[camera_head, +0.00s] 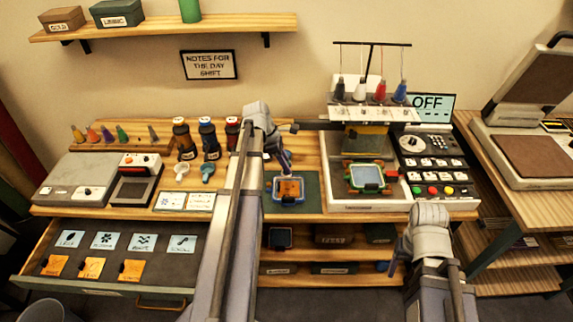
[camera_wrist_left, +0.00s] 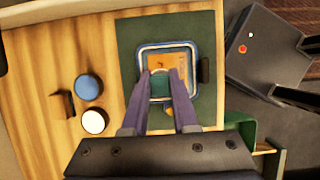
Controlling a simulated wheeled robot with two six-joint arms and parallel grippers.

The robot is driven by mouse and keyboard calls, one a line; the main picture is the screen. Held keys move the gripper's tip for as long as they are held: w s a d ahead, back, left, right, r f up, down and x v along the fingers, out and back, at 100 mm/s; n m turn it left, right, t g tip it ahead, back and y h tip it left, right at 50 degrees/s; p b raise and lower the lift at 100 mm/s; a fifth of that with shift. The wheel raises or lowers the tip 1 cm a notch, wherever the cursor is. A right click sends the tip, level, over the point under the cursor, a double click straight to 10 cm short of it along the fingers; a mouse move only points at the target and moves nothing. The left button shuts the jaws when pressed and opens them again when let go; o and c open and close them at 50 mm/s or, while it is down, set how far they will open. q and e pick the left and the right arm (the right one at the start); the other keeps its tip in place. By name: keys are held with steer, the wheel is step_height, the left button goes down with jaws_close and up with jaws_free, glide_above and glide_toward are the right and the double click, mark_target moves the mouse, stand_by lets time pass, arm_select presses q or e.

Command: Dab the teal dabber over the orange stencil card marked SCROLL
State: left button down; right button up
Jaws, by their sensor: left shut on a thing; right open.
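An orange stencil card (camera_head: 290,188) lies inside a blue-rimmed hoop on the green mat (camera_head: 310,182); its marking is too small to read. In the left wrist view the card (camera_wrist_left: 172,60) shows beyond the fingertips, inside the hoop (camera_wrist_left: 140,62). My left gripper (camera_head: 286,165) is right above the card. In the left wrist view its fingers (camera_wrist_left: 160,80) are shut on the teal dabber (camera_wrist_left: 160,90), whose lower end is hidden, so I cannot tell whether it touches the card. My right gripper (camera_head: 390,270) is open and empty, low in front of the table's right part.
An open drawer (camera_head: 100,285) holds blue label cards and several orange cards. An embroidery machine (camera_head: 350,205) stands to the right, with a green-framed hoop (camera_head: 366,177).

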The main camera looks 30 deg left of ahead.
mark_target(284, 175)
stand_by(0.5)
arm_select(q)
steer(key=f+b, duration=0.1)
steer(key=b, duration=0.1)
steer(key=f+b, duration=0.2)
steer(key=s+f+b, duration=0.1)
steer(key=f+b, duration=0.1)
steer(key=shift+s+d+f, duration=0.1)
steer(key=shift+d+f, duration=0.15)
steer(key=shift+d, duration=0.15)
arm_select(e)
step_height(284, 175, down, 6)
steer(key=shift+r, duration=0.25)
arm_select(q)
steer(key=shift+f+b, duration=0.55)
arm_select(e)
steer(key=shift+f, duration=0.55)
stand_by(0.8)
steer(key=shift+r, duration=0.1)
arm_select(q)
step_height(284, 175, up, 7)
steer(key=p, duration=0.7)
arm_select(e)
step_height(284, 175, up, 7)
arm_select(q)
steer(key=shift+f, duration=0.1)
arm_select(e)
steer(key=shift+f, duration=0.2)
